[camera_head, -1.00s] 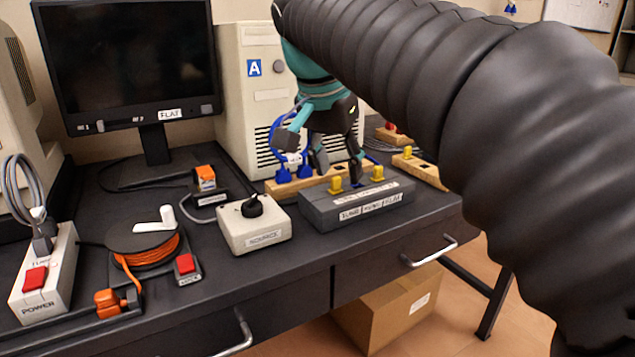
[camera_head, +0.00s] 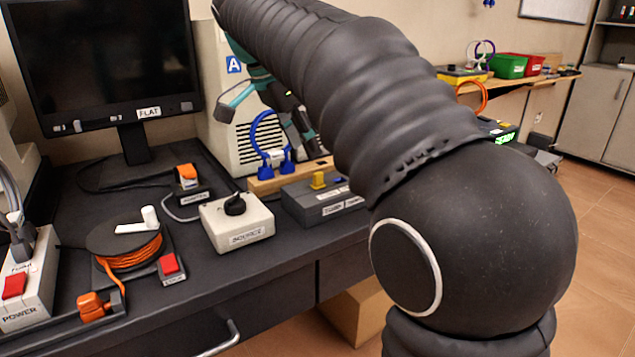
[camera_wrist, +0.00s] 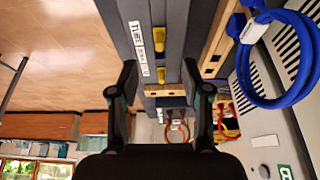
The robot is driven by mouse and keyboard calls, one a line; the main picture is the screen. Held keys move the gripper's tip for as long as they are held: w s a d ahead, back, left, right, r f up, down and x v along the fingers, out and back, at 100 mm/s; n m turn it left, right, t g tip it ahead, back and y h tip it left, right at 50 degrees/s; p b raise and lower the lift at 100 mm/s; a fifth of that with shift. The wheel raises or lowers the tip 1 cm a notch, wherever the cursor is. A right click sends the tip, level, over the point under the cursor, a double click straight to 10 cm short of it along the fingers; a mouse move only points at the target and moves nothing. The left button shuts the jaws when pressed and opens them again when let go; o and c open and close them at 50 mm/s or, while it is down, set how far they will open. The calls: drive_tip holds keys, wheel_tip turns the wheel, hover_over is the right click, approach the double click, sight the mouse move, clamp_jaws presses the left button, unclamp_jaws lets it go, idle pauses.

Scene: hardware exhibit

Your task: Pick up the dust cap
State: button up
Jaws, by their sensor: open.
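My gripper (camera_wrist: 160,76) is open and empty in the wrist view, its two dark fingers apart. In the head view my gripper (camera_head: 288,112) is raised in front of the beige computer, partly behind my arm. A grey block (camera_wrist: 140,70) with white labels lies beyond the fingers and carries two yellow caps (camera_wrist: 160,38) and a blue piece (camera_wrist: 157,12). In the head view the grey block (camera_head: 308,212) shows one yellow cap (camera_head: 318,180), and my arm hides its right part. I cannot tell for sure which piece is the dust cap.
A wooden rail (camera_head: 262,187) with blue plugs and a blue cable loop (camera_head: 268,135) stands behind the block, before the computer (camera_head: 215,135). A source box (camera_head: 237,225), an orange cable reel (camera_head: 130,250) and a monitor (camera_head: 100,70) crowd the desk leftward.

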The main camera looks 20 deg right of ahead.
sight(316, 173)
drive_tip(key=shift+x, duration=3.75)
drive_tip(key=shift+s, duration=0.1)
drive_tip(key=c, duration=0.8)
